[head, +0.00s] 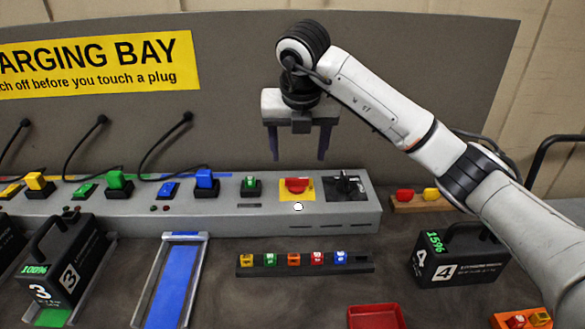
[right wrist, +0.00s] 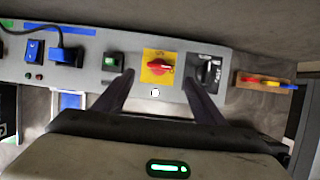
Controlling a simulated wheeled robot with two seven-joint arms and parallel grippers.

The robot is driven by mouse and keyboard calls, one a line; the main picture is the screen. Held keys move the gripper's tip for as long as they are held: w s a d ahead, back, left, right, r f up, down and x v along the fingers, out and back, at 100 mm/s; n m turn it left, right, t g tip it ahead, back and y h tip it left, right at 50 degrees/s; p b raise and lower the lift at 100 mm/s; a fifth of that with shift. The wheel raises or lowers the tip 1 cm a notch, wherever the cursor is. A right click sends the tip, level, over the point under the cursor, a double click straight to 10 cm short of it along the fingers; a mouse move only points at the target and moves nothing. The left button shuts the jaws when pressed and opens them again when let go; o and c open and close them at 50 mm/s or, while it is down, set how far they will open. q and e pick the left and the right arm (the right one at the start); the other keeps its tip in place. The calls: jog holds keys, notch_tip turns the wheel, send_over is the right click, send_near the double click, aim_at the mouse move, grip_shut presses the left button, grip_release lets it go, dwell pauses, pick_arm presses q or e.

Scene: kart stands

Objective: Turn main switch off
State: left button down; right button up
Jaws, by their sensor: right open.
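The main switch is a red rotary handle (head: 297,185) on a yellow plate (head: 283,195), on the top face of the grey charging console. In the right wrist view the red handle (right wrist: 160,67) lies between my two fingers, farther off, on its yellow plate (right wrist: 150,77). My right gripper (head: 297,158) is open and empty, pointing down above and behind the switch, apart from it. Its fingers also show in the right wrist view (right wrist: 158,82). A small white round mark shows just below the yellow plate. My left gripper is not in view.
A black dial (head: 345,186) sits right of the switch and a green rocker (head: 250,185) left of it. Battery 4 (head: 455,262), a rack of coloured blocks (head: 305,264) and a red tray (head: 375,316) stand in front.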

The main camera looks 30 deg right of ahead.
aim_at(297, 178)
jog(key=p+x, duration=0.1)
jog(key=x, duration=0.8)
jog(key=shift+f, duration=0.25)
jog(key=c, duration=1.1)
